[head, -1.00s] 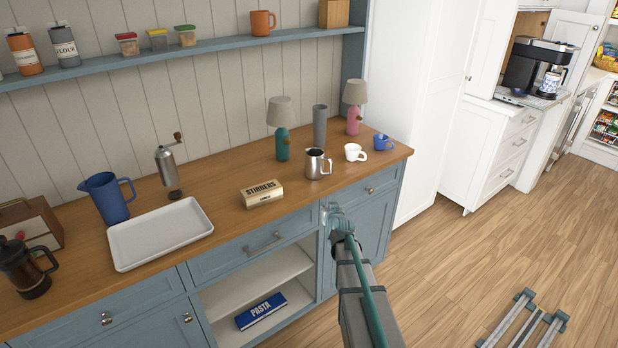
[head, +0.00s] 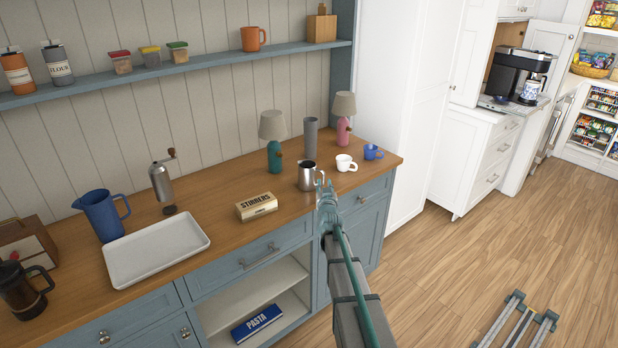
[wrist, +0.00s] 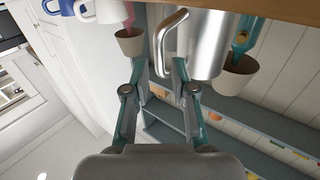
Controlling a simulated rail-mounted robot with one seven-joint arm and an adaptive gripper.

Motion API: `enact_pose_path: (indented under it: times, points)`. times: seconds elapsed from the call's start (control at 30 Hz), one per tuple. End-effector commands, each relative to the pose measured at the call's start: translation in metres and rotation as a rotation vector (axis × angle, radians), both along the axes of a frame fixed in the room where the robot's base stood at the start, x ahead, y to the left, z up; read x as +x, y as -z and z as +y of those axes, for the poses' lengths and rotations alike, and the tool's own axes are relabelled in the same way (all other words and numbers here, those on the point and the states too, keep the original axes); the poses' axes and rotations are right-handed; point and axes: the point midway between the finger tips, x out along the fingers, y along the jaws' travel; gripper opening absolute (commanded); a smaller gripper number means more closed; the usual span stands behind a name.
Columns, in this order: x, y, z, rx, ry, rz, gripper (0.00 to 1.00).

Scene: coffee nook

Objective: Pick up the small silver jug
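The small silver jug (head: 306,177) stands upright on the wooden counter, in front of the grey cylinder and left of the white cup. In the wrist view the jug (wrist: 208,45) fills the upper middle, with its handle (wrist: 161,42) on the left side. My gripper (head: 322,184) is at the jug's right front side, by the counter's front edge. In the wrist view my gripper (wrist: 160,62) is open, with the handle showing between its two fingers. I cannot tell whether a finger touches the handle.
A white cup (head: 345,163) and a blue cup (head: 372,152) stand right of the jug. Behind are a teal lamp (head: 274,157), a grey cylinder (head: 310,137) and a pink lamp (head: 343,130). A stirrers box (head: 256,207) lies to the left.

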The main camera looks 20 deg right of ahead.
Motion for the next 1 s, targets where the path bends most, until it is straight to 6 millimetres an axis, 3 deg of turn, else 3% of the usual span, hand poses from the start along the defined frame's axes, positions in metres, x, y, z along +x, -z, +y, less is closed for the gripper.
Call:
enact_pose_path:
  times: [0.3,0.6,0.77,1.0]
  points:
    - [0.04,-0.005,-0.015,0.0,0.0,0.001,0.26]
    - [0.044,-0.003,-0.016,0.0,0.0,0.001,0.26]
    - [0.044,-0.003,-0.016,0.0,0.0,0.001,0.01]
    - [0.044,-0.003,-0.016,0.0,0.0,0.001,0.0]
